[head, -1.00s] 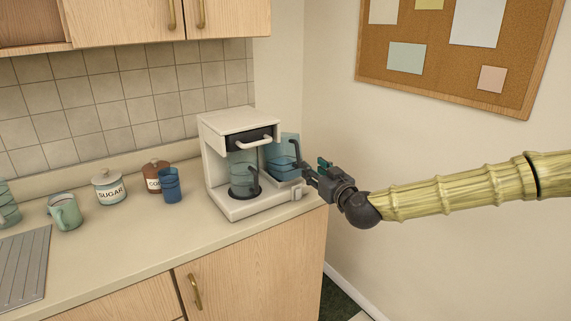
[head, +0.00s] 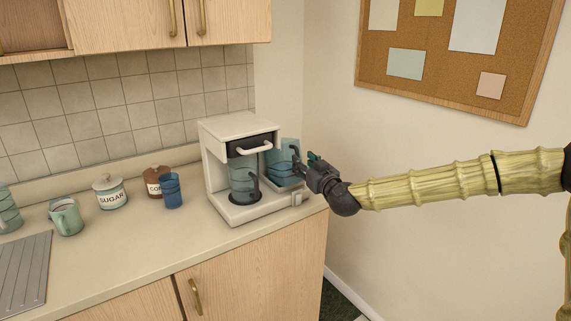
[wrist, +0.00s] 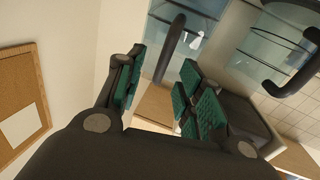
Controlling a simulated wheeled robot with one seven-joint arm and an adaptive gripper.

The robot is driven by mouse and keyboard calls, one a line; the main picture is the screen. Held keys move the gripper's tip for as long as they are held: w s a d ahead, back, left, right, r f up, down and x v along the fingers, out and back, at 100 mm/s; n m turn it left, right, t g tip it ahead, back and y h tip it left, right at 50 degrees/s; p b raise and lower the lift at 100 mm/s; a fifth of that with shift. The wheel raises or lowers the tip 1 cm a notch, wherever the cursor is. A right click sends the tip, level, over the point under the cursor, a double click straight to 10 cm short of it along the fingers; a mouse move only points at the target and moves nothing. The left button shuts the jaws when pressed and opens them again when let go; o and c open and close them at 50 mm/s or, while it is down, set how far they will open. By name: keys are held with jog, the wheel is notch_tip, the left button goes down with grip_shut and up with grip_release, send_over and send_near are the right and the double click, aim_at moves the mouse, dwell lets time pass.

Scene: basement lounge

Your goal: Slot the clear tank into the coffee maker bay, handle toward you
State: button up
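The clear tank (head: 283,168) is bluish and stands at the right side of the white coffee maker (head: 213,165), close to its side wall. I cannot tell whether it is fully seated in the bay. Its dark handle (head: 294,152) faces right, toward my gripper. My gripper (head: 309,161) is at the handle. In the wrist view the tank (wrist: 196,33) is ahead, and its handle (wrist: 170,48) shows between the two green-padded fingers of my gripper (wrist: 160,88). The fingers are spread, with a gap on the sides of the handle. The tank's base is partly hidden.
A glass carafe (head: 242,180) stands inside the coffee maker, under a dark drawer with a white handle (head: 254,148). A blue cup (head: 171,190), a sugar jar (head: 110,192), a brown jar (head: 155,180) and a green mug (head: 66,217) are to the left. The wall is close behind my gripper.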

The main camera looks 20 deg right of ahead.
aim_at(287, 162)
jog(key=shift+w+a+f+p, duration=0.1)
jog(key=shift+w+a+p, duration=0.1)
jog(key=shift+w, duration=0.7)
jog(key=shift+w+a+p, duration=0.15)
jog(key=shift+w, duration=0.7)
grip_shut()
